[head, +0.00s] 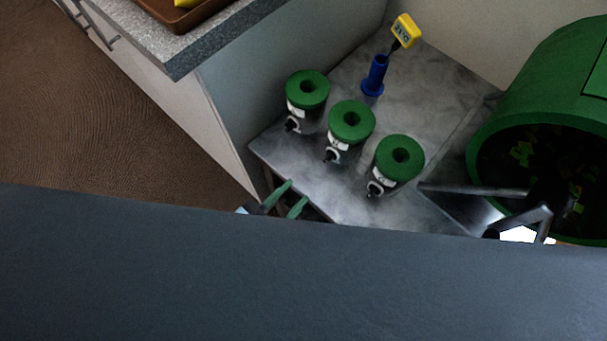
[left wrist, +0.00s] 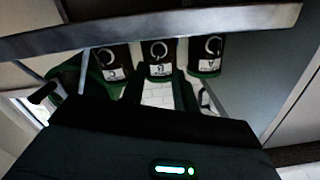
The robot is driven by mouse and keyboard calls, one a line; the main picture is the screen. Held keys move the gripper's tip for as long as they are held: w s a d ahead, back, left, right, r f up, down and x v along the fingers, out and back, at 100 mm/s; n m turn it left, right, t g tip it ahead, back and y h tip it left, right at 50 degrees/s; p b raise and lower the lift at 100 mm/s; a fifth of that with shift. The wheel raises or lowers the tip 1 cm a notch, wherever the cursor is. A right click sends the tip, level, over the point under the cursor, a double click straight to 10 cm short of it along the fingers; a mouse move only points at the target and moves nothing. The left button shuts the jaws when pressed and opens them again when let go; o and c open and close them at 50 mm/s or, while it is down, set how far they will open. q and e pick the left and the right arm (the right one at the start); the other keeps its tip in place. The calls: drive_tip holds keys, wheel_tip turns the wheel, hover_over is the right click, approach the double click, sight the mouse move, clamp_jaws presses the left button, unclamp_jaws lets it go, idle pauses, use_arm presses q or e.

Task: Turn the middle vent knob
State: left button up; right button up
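Three dark jars with green ring-shaped tops stand in a slanting row on a metal table. The middle jar (head: 351,121) has a pale label and a small vent knob (head: 331,156) low on its near side. In the left wrist view, the middle jar's ring-shaped knob (left wrist: 158,50) shows above its label, between the other two. My left gripper (head: 288,199) has green fingers spread apart, with nothing seen between them. It is at the table's near edge, left of and nearer than the middle knob, not touching it. My right gripper is not in view.
The left jar (head: 307,90) and right jar (head: 400,157) stand close on either side. A blue stand (head: 375,75) with a yellow thermometer (head: 405,31) is behind. A large green drum (head: 530,95) and dark metal bars (head: 475,189) are at right. A grey counter (head: 205,48) is at left.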

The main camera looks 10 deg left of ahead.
use_arm(q)
drive_tip(key=s+a+f+n+g+y, duration=0.4)
drive_tip(key=s+a+f, duration=0.3)
drive_tip(key=s, duration=0.4)
drive_tip(key=s+a+f+n+g+y, duration=0.3)
drive_tip(key=s+a+f, duration=0.4)
drive_tip(key=s, duration=0.5)
drive_tip(key=shift+a+n+g+y, duration=0.4)
drive_tip(key=shift+a+n+g, duration=0.1)
drive_tip(key=shift+n, duration=0.4)
drive_tip(key=shift+f, duration=0.1)
